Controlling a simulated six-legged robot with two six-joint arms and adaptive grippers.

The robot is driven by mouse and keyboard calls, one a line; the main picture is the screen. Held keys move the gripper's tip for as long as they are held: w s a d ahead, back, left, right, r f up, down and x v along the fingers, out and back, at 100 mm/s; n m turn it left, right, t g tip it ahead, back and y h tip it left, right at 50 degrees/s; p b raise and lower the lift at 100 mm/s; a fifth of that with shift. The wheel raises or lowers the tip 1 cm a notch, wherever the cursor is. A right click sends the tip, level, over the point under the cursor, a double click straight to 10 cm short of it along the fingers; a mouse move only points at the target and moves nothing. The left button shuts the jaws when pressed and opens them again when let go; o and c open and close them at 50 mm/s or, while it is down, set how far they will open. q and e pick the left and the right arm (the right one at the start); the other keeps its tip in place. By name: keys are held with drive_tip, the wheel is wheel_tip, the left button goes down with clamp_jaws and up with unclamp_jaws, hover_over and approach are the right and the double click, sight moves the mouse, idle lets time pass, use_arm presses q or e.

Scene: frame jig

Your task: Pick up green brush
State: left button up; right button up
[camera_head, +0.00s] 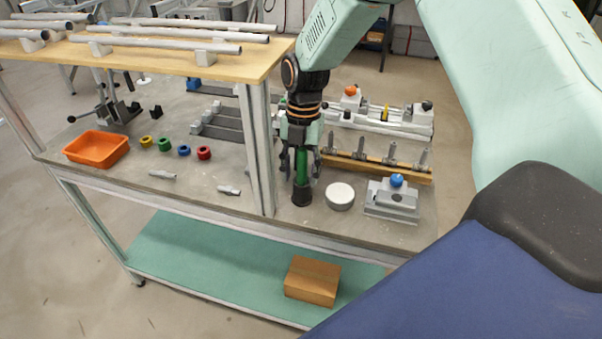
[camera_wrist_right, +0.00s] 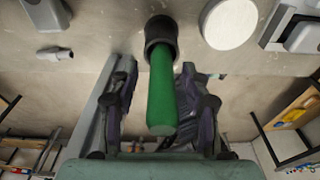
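The green brush (camera_head: 301,167) stands upright on the grey bench top, its black end (camera_head: 301,196) down and its green handle up. My right gripper (camera_head: 301,165) points down over it, with one finger on each side of the handle. In the right wrist view the green handle (camera_wrist_right: 162,95) lies between the two open fingers (camera_wrist_right: 160,100), with a visible gap at the left finger; the gap at the right finger is narrower. The black end (camera_wrist_right: 161,36) meets the bench. My left gripper is not in view.
A white round disc (camera_head: 340,195) and a grey fixture with a blue knob (camera_head: 397,181) stand right of the brush. A wooden rack with metal pegs (camera_head: 377,165) is behind. A shelf post (camera_head: 260,150) rises close on the left. An orange tray (camera_head: 96,148) is further left.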

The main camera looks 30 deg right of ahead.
drive_tip(key=shift+s+a+r, duration=0.1)
drive_tip(key=shift+s, duration=0.05)
drive_tip(key=shift+c, duration=1.5)
drive_tip(key=shift+w+d+f, duration=0.3)
drive_tip(key=shift+d, duration=0.1)
drive_tip(key=c, duration=0.4)
drive_tip(key=shift+a, duration=0.1)
drive_tip(key=shift+c, duration=1.1)
drive_tip(key=shift+s+a+r, duration=0.15)
drive_tip(key=shift+s+r, duration=0.05)
clamp_jaws()
drive_tip(key=shift+w+d, duration=0.1)
drive_tip(key=shift+d, duration=0.1)
drive_tip(key=shift+w+r, duration=0.1)
drive_tip(key=shift+r, duration=0.05)
wheel_tip(320, 180, up, 28)
drive_tip(key=p, duration=0.1)
